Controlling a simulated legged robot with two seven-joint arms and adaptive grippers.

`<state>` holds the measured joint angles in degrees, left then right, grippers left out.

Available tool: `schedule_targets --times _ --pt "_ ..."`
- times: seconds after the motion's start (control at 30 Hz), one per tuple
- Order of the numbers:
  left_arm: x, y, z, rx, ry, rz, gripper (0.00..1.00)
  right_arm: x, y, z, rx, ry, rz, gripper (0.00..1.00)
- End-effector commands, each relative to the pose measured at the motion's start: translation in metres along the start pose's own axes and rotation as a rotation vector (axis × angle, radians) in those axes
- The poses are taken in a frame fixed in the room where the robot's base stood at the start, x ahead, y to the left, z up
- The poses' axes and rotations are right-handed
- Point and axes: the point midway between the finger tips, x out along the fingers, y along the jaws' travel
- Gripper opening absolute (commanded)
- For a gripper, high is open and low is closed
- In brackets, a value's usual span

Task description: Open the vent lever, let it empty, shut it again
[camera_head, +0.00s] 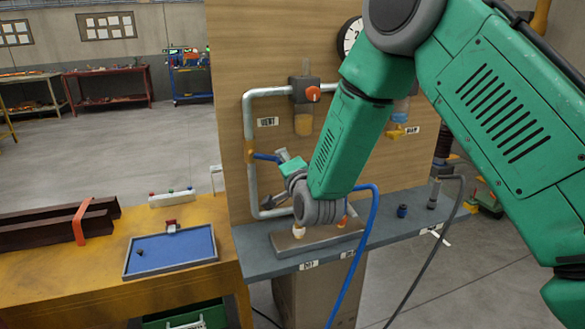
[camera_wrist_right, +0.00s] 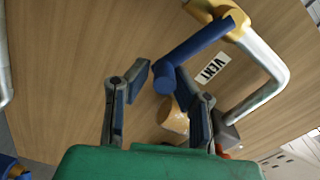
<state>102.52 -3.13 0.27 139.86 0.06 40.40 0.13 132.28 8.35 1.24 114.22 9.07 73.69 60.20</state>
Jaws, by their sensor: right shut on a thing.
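The blue vent lever (camera_head: 266,157) sticks out to the right from a yellow valve body (camera_head: 250,151) on the vertical pipe (camera_head: 248,120), crosswise to it. In the wrist view the lever (camera_wrist_right: 200,48) runs from the yellow body (camera_wrist_right: 205,8) down to its free end, between the fingers of my right gripper (camera_wrist_right: 160,95). The gripper is shut on that end. It also shows in the head view (camera_head: 284,157). A VENT label (camera_head: 267,122) is on the panel. A clear cup with amber content (camera_head: 303,124) hangs under the grey regulator. My left gripper is not in view.
The regulator has an orange knob (camera_head: 313,93). My right arm covers part of the wooden panel (camera_head: 232,60) and gauge (camera_head: 349,37). A blue hose (camera_head: 370,220) crosses the grey shelf (camera_head: 262,257). A blue tray (camera_head: 170,250) lies on the yellow bench at left.

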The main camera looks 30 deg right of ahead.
Motion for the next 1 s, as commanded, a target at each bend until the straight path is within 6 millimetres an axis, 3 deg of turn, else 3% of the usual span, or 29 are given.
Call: schedule_targets --times 0.03,0.53,1.0 --pt "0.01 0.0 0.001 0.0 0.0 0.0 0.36 0.002 0.005 0.013 0.048 -0.021 -0.003 0.0" --pt "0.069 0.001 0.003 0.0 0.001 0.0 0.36 0.006 0.024 0.038 0.522 -0.023 -0.001 0.0" --pt "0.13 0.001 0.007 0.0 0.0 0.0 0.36 0.005 0.028 0.063 0.965 -0.023 -0.005 0.0"
